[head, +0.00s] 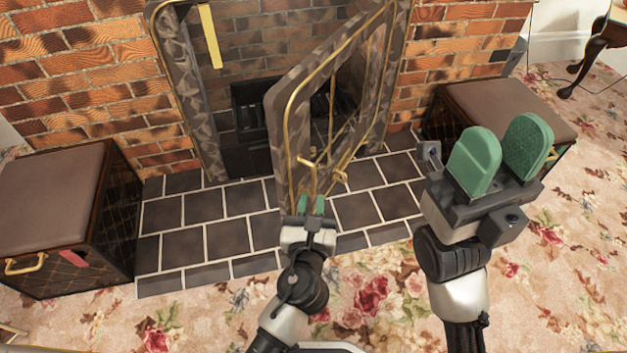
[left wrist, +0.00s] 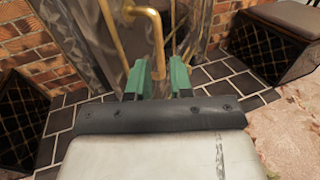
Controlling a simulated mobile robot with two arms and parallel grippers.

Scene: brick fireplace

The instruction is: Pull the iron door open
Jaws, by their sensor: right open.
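The iron door (head: 283,110), dark mottled metal with brass trim, stands swung out from the fireplace at an angle, hinge side to the right. Its brass handle (head: 309,163) is on the free edge, and shows large in the left wrist view (left wrist: 155,38). My left gripper (head: 311,206) is at the lower end of this handle. In the left wrist view the green fingers (left wrist: 159,78) stand a little apart, with the handle's end between them; whether they grip it is unclear. My right gripper (head: 501,148) is open and empty, raised to the right of the door.
The fireplace opening holds a black grate (head: 255,103). A dark tiled hearth (head: 206,240) lies in front. Padded boxes stand at the left (head: 62,185) and right (head: 512,104) of the hearth. The floral carpet (head: 190,315) in front is clear.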

